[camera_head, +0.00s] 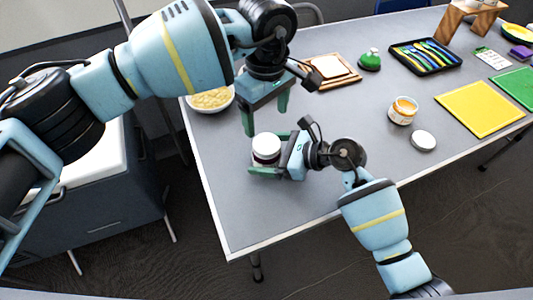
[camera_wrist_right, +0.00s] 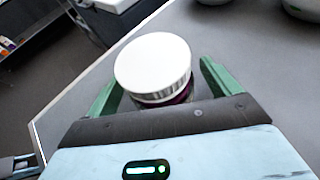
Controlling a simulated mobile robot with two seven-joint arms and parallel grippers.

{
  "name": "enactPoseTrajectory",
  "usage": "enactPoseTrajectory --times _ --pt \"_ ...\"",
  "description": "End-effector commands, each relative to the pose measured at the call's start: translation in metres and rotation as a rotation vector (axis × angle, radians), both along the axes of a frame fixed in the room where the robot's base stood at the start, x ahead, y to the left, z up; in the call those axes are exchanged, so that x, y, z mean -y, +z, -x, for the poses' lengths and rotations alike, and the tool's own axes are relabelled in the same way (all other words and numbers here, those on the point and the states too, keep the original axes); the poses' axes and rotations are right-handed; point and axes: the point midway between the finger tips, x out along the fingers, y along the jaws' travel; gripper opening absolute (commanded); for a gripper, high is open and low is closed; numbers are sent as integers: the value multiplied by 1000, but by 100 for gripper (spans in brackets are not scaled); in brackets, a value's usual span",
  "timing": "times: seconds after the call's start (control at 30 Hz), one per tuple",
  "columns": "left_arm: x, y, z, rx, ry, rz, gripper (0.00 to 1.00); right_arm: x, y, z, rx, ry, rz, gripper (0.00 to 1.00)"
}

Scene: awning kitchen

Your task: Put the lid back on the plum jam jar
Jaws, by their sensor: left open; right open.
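The plum jam jar (camera_head: 266,158) stands near the table's left edge in the head view. A white lid (camera_head: 266,141) sits on top of it. In the right wrist view the lid (camera_wrist_right: 153,62) covers the jar's mouth, with dark purple jam (camera_wrist_right: 180,97) showing below; I cannot tell whether it is fully seated. My right gripper (camera_head: 276,154) is open, with its green fingers on either side of the jar; contact is unclear. My left gripper (camera_head: 266,112) is open and empty, pointing down above and just behind the jar.
A bowl (camera_head: 211,99), a board with bread (camera_head: 333,69), a green object (camera_head: 370,59), a cutlery tray (camera_head: 425,57) and a yellow mat (camera_head: 480,107) lie farther back. The front table is clear.

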Motion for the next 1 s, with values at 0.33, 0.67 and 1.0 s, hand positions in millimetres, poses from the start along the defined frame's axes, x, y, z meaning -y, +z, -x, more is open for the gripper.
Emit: enactPoseTrajectory --times 0.33,0.67,1.0 --pt "0 0 0 0 0 0 75 0 0 0 0 0 0 64" --pt "0 0 0 0 0 0 74 0 0 0 0 0 0 20" --pt "0 0 0 0 214 0 66 0 0 0 0 0 0 0"
